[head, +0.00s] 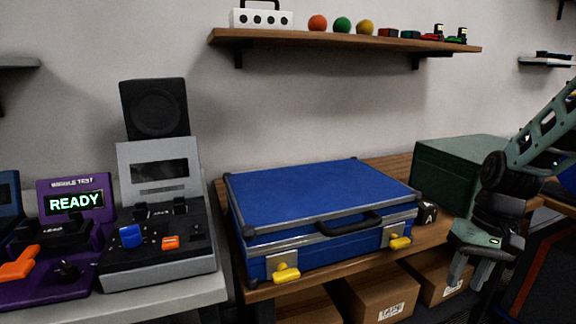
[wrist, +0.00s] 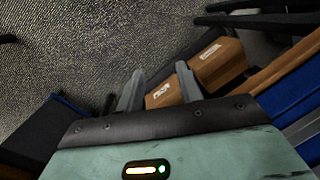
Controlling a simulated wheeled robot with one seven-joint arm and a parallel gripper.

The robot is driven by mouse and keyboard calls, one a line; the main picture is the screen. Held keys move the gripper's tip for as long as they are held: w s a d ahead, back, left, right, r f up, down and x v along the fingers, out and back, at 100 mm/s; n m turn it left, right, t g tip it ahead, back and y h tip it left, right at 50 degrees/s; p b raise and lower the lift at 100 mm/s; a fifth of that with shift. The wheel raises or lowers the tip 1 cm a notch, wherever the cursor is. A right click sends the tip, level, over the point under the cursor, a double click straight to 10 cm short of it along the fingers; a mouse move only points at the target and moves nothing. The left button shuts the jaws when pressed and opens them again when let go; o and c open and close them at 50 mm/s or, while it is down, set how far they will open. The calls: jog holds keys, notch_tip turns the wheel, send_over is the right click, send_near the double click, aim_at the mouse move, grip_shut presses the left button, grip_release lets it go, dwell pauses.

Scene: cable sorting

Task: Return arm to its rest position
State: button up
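My gripper (head: 468,274) hangs at the right of the head view, fingers pointing down, in front of the bench's right part and right of the blue case (head: 318,200). In the wrist view, my gripper's two grey fingers (wrist: 158,92) stand apart with nothing between them. My arm reaches in from the right edge of the head view. The blue case is closed on the wooden bench, with a black handle and yellow latches.
A dark green box (head: 455,172) stands behind my gripper. Cardboard boxes (head: 378,297) sit under the bench; they also show in the wrist view (wrist: 215,64). A purple tester reading READY (head: 75,204) and a grey device (head: 158,250) stand left. A shelf (head: 340,40) hangs above.

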jog(key=s+a+r+n+t+h, duration=0.15)
jog(key=s+t, duration=0.25)
jog(key=s, duration=0.4)
jog(key=s+a+r+n+g, duration=0.1)
jog(key=s+a+n, duration=0.4)
jog(key=a, duration=0.4)
jog(key=s+a+r+n+g, duration=0.2)
jog(key=s+a, duration=0.5)
jog(key=a, duration=0.2)
notch_tip(320, 180, up, 14)
jog(key=s+p, duration=0.1)
jog(key=p, duration=1.3)
jog(key=shift+a, duration=0.4)
jog(key=shift+f, duration=0.1)
